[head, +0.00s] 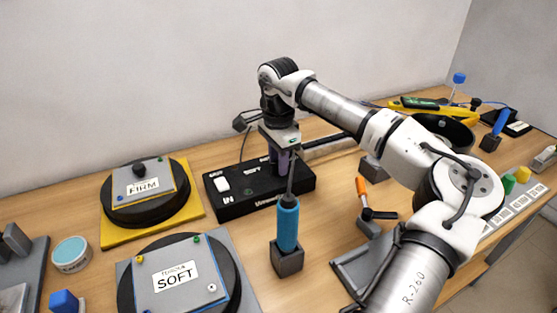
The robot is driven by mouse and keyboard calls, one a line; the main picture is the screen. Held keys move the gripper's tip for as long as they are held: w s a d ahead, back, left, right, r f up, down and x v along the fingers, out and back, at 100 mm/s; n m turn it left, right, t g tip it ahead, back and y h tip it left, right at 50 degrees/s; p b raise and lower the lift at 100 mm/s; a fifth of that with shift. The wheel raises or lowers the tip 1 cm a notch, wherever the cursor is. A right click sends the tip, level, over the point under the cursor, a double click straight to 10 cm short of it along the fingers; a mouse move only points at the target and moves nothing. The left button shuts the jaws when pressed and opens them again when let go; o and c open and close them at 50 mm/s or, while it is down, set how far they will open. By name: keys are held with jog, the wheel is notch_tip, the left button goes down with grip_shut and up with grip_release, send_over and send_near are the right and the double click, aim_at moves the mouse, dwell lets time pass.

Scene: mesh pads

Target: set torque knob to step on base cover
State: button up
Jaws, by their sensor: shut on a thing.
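A black control box (235,202) lies on the table behind the blue screwdriver, with a white switch at its left and white lettering, including "SOFT", on its top. My gripper (284,170) points straight down over the right part of this box, its fingers shut at its top face. The torque knob is hidden between the fingers, so its setting cannot be read. A grey plate (178,285) labelled "SOFT" lies on a black round pad at front left. A similar plate (145,180) labelled "FIRM" lies on a black pad over a yellow base further back.
A blue-handled screwdriver (288,225) stands upright in a grey holder (287,258) just in front of the box, its shaft overlapping my gripper in view. An orange-handled tool (362,190) stands to the right. A round tub (71,254) is at left.

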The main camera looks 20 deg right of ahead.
jog(key=shift+r+n, duration=0.1)
jog(key=shift+n, duration=0.4)
jog(key=o, duration=1)
jog(key=shift+c, duration=0.2)
notch_tip(320, 180, up, 14)
jog(key=b, duration=0.1)
jog(key=shift+f, duration=0.2)
